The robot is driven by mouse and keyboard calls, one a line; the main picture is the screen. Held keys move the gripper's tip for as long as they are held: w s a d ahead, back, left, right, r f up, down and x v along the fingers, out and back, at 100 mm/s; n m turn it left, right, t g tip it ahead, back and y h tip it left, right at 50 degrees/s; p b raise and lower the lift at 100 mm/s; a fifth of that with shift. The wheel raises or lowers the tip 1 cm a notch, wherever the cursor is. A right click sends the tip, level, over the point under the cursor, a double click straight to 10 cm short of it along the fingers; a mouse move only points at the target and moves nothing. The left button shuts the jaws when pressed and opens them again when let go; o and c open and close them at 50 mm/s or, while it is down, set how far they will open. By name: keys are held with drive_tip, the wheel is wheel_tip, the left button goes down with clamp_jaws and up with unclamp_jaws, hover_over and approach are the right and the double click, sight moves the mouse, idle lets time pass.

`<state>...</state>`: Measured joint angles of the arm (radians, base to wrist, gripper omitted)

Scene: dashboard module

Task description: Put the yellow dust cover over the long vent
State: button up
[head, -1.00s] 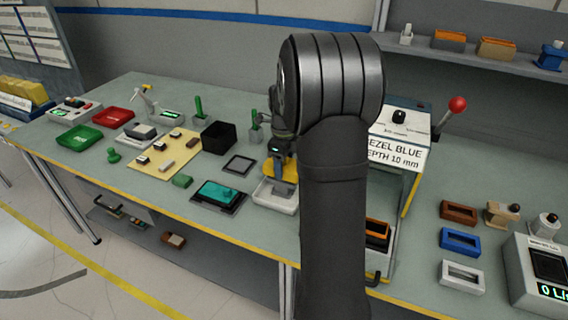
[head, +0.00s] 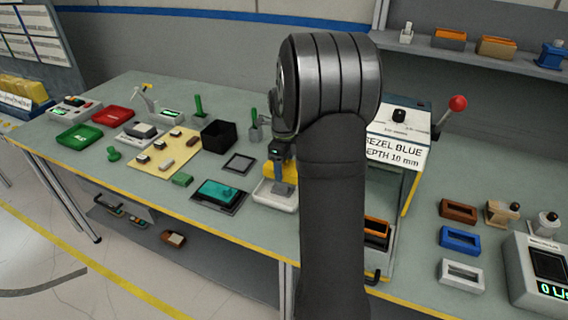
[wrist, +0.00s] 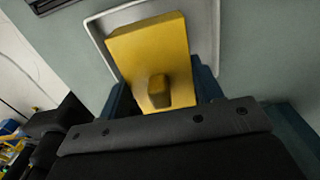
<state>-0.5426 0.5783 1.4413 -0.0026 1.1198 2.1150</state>
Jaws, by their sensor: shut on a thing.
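The yellow dust cover (wrist: 150,55) is a flat yellow plate with a small raised grip. It fills the middle of the wrist view, and part of it shows in the head view (head: 266,187). My gripper (head: 283,187) is shut on it, with the blue fingers (wrist: 162,98) either side of the grip. A white tray (head: 276,202) lies under the cover; its rim (wrist: 103,35) also shows in the wrist view. I cannot tell whether the cover still touches the tray. I cannot make out the long vent for certain.
A dark panel with a teal block (head: 216,190) lies left of the tray, and a dark square frame (head: 239,164) behind it. A black bin (head: 218,135) stands farther back. The labelled bezel box (head: 395,150) stands to the right, partly hidden by my arm.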

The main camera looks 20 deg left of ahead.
drive_tip(key=shift+f, duration=0.7)
drive_tip(key=o, duration=1.1)
drive_tip(key=shift+c, duration=0.2)
wheel_tip(320, 180, up, 18)
drive_tip(key=shift+f, duration=0.25)
drive_tip(key=shift+f, duration=0.15)
wheel_tip(320, 180, down, 17)
drive_tip(key=shift+f, duration=0.1)
